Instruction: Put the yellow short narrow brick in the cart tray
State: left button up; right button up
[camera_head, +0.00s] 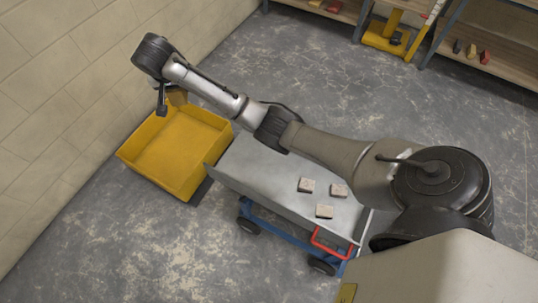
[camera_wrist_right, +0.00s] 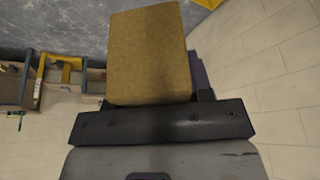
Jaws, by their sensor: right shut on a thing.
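The yellow brick (camera_wrist_right: 147,58) fills the upper middle of the right wrist view, held at my right gripper (camera_wrist_right: 160,105). In the head view the brick (camera_head: 178,97) is small and partly hidden by my right gripper (camera_head: 168,98), which is shut on it. They are over the back part of the yellow tub, apart from the cart tray. The grey cart tray (camera_head: 262,170) lies to the right of the tub, partly under my right arm. My left gripper is not in view.
Several pale blocks (camera_head: 324,211) lie on the right part of the tray, whose left part is bare. The yellow tub (camera_head: 178,150) stands close to the block wall (camera_head: 55,75). A red handle (camera_head: 331,244) is at the cart's front. Shelves (camera_head: 490,50) stand at the back.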

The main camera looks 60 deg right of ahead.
jog(key=s+d+f+m+g, duration=0.1)
jog(key=d+f+m, duration=0.15)
jog(key=f, duration=0.35)
jog(key=s+d+f+m, duration=0.1)
jog(key=s+d+f, duration=0.1)
jog(key=d+f, duration=0.25)
jog(key=m+g+h+b, duration=0.1)
jog(key=m+g, duration=0.1)
jog(key=m, duration=0.2)
send_over(270, 167)
jog(key=a, duration=0.1)
notch_tip(270, 167, down, 29)
jog(key=f+b, duration=0.4)
jog(key=b, duration=0.1)
jog(key=f+b, duration=0.3)
jog(key=shift+a, duration=0.25)
jog(key=shift+f+b, duration=1.15)
jog(key=shift+f, duration=0.55)
jog(key=shift+f, duration=0.1)
jog(key=shift+f+b, duration=0.4)
jog(key=shift+f, duration=0.15)
